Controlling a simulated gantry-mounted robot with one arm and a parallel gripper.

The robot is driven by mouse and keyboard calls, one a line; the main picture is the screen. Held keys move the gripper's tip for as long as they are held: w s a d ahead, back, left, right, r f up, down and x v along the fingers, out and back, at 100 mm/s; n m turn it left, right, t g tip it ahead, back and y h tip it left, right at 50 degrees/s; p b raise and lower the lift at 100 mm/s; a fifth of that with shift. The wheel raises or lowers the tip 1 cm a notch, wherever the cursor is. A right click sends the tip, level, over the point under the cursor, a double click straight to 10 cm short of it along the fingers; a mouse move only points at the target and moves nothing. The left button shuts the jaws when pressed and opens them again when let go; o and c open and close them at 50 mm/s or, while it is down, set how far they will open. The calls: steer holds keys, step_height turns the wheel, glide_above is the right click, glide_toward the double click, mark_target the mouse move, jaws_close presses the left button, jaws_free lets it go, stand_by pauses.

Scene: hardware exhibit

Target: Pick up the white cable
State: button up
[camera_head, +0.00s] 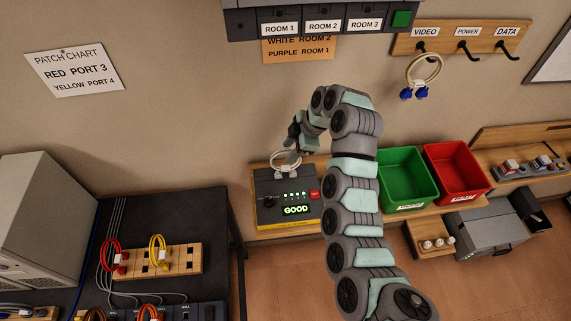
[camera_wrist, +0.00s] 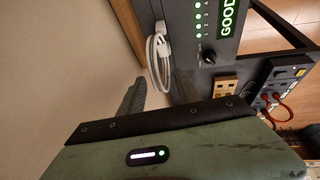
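The white cable (camera_head: 285,160) is a coiled loop on the top back part of the dark tester box (camera_head: 265,186), which shows a green GOOD display. In the wrist view the white cable (camera_wrist: 160,58) has pale connectors that meet the tester's edge. My gripper (camera_head: 290,145) is just above the cable and points down. In the wrist view its two dark fingers (camera_wrist: 159,82) stand apart, with the cable loop ahead of the gap between them. The gripper is open and holds nothing. Whether a finger touches the cable is unclear.
A green bin (camera_head: 407,180) and a red bin (camera_head: 457,173) stand right of the tester. A cream cable with blue ends (camera_head: 425,72) hangs under the VIDEO label. A dark bench (camera_head: 175,215) with a wooden socket board (camera_head: 185,262) is at left. The wall is close behind.

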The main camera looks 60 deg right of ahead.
steer(key=shift+p+x, duration=0.8)
steer(key=shift+x, duration=1.9)
steer(key=shift+d, duration=0.2)
steer(key=shift+c, duration=0.4)
jaws_close()
